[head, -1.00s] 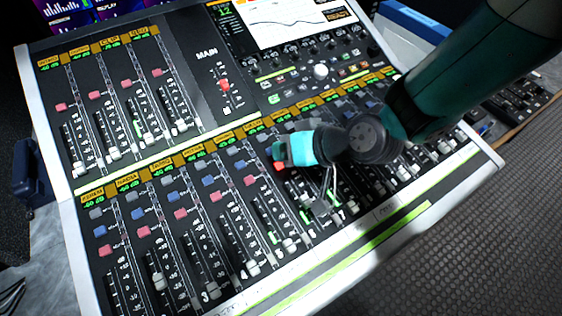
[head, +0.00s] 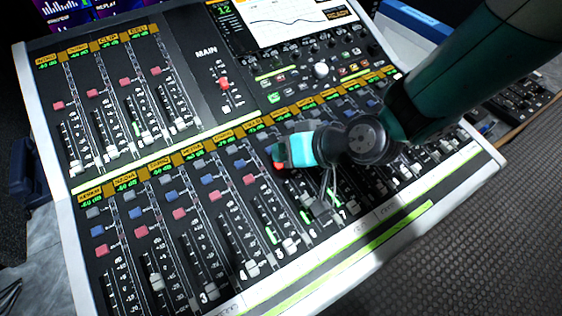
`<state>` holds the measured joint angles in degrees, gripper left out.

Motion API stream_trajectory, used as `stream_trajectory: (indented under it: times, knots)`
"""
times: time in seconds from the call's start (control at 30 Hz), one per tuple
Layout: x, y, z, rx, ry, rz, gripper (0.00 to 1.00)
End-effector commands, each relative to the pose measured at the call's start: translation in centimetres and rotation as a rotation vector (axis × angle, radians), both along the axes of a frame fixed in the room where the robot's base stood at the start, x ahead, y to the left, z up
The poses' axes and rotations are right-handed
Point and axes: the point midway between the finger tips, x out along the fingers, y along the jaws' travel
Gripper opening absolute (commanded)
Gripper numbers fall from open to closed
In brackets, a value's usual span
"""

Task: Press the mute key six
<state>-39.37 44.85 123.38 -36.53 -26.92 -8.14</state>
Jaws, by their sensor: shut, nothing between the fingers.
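The mixing console (head: 210,60) fills most of the head view. Its lower bank has a row of red mute keys running up to the right. Counting from the left, the sixth red key (head: 279,165) is partly visible just below the teal end of my wrist, which hides part of its surroundings. My gripper (head: 322,208) hangs below the wrist, low over the fader area, down and right of that key. Its thin grey fingers look closed, with nothing seen between them. I cannot tell whether the fingertips touch the console.
Blue keys (head: 207,181) and grey keys sit above the red ones on each strip. Fader caps (head: 252,268) stand along the lower part. The main section's red key (head: 224,84) and a round knob (head: 320,70) lie farther back. My arm covers the right-hand strips.

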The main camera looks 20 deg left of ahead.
Motion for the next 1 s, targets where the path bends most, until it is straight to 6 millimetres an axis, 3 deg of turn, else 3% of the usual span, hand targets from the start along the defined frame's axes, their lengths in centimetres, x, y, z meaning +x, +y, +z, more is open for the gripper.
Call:
stream_trajectory:
  times: [1.0]
  knots:
    - [0.08,0.1,-0.89,0.0,0.0,0.0,0.0]
